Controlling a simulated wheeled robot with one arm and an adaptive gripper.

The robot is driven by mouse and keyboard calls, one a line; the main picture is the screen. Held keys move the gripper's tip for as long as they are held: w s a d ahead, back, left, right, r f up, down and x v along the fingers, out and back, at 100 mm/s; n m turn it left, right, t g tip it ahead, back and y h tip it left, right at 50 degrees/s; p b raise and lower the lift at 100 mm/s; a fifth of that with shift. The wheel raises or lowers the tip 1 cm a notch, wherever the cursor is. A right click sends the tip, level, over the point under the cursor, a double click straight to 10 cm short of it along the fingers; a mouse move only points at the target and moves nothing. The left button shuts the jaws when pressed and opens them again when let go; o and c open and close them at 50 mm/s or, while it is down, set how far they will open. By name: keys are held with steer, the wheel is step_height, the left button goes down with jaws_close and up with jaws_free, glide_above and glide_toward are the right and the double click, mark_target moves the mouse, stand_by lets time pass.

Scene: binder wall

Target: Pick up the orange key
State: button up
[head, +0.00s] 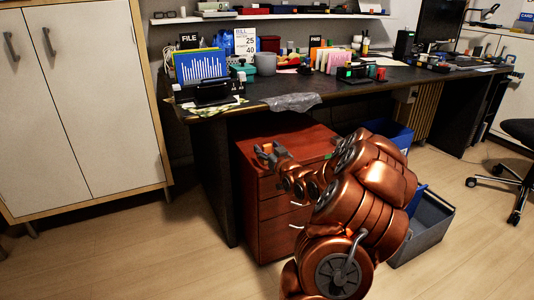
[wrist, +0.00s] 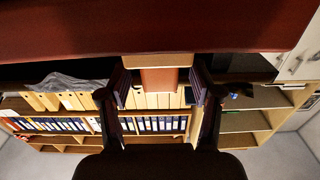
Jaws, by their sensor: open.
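My gripper (head: 268,153) is at the left front part of the reddish-brown drawer cabinet's top. Its two dark fingers stand apart, and it also shows in the wrist view (wrist: 159,92). A small orange patch (head: 267,148) shows between the fingers in the head view. In the wrist view a tan bar with an orange-brown block (wrist: 158,79) lies between the fingers. Both are too small or unclear for me to tell whether either is the orange key. I cannot tell whether the fingers touch anything.
The drawer cabinet (head: 272,195) stands under the dark desk (head: 370,92), whose edge is above and behind my gripper. A grey plastic bag (head: 291,102) hangs over that edge. A grey bin (head: 425,235) stands right of my arm. Floor at the left is clear.

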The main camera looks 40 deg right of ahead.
steer(key=shift+w, duration=0.2)
steer(key=shift+c, duration=0.2)
steer(key=c, duration=1.1)
steer(key=shift+o, duration=0.2)
steer(key=shift+r, duration=0.1)
